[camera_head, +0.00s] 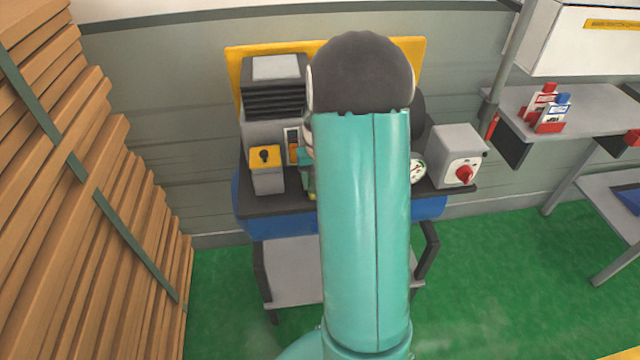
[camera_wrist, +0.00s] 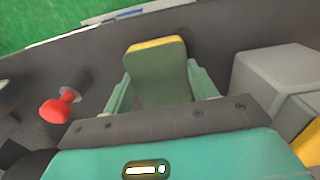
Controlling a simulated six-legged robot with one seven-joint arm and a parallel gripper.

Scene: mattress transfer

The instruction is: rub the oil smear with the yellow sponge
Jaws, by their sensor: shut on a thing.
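The sponge (camera_wrist: 158,80) stands between the fingers of my gripper (camera_wrist: 162,88) in the wrist view. Its broad face looks grey-green and its far edge is yellow. The fingers press on it from both sides, and its far end reaches beyond them over a dark worktop (camera_wrist: 220,30). In the head view my arm covers most of the gripper; only a teal part of it (camera_head: 304,172) shows at the arm's left, above the bench (camera_head: 285,205). I cannot make out the oil smear in either view. I cannot tell whether the sponge touches the worktop.
On the bench stand a yellow-topped box with a black knob (camera_head: 267,172), a finned grey machine (camera_head: 272,100), a round gauge (camera_head: 418,171) and a grey box with a red knob (camera_head: 455,155). Stacked planks (camera_head: 90,200) rise at left. A shelf (camera_head: 590,105) holds bottles at right.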

